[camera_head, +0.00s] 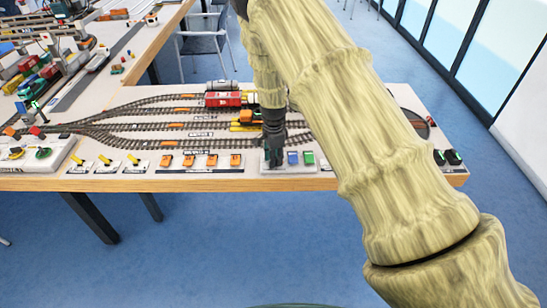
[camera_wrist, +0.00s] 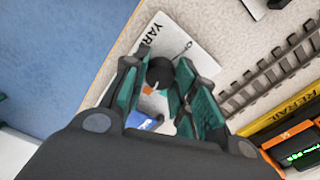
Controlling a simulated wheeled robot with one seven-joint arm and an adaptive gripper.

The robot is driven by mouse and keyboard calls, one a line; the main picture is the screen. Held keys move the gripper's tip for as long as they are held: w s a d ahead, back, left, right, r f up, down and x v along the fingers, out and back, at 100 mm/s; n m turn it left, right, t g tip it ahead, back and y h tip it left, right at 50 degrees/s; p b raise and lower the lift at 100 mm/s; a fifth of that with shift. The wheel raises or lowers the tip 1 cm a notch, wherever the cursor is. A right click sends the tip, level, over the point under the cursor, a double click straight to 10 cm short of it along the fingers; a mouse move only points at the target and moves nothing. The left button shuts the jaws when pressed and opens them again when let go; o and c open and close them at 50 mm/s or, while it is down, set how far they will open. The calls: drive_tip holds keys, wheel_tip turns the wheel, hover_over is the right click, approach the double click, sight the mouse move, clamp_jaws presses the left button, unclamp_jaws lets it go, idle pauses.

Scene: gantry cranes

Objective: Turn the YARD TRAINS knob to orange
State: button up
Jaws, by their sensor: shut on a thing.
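The YARD TRAINS knob (camera_wrist: 160,72) is a small round black knob on a white panel, seen between my fingertips in the wrist view. The letters "YAR" show on the panel (camera_wrist: 178,35) just above it. A small orange mark (camera_wrist: 148,90) shows beside the knob. Which way the knob points cannot be told. My gripper (camera_wrist: 158,78) is shut around the knob, with its green-padded fingers on either side. In the head view my gripper (camera_head: 272,160) reaches down to the panel (camera_head: 295,169) at the table's front edge and hides the knob.
A blue button (camera_head: 293,158) and a green button (camera_head: 308,158) stand just right of my gripper. Several orange switches (camera_head: 200,161) sit to its left. Model tracks (camera_head: 150,127), a red locomotive (camera_head: 224,99) and an orange crane vehicle (camera_head: 250,117) lie behind.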

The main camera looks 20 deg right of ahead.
idle(0.3)
drive_tip(key=o, duration=1)
drive_tip(key=shift+o, duration=0.2)
drive_tip(key=shift+r, duration=0.1)
wheel_tip(320, 180, up, 12)
idle(0.4)
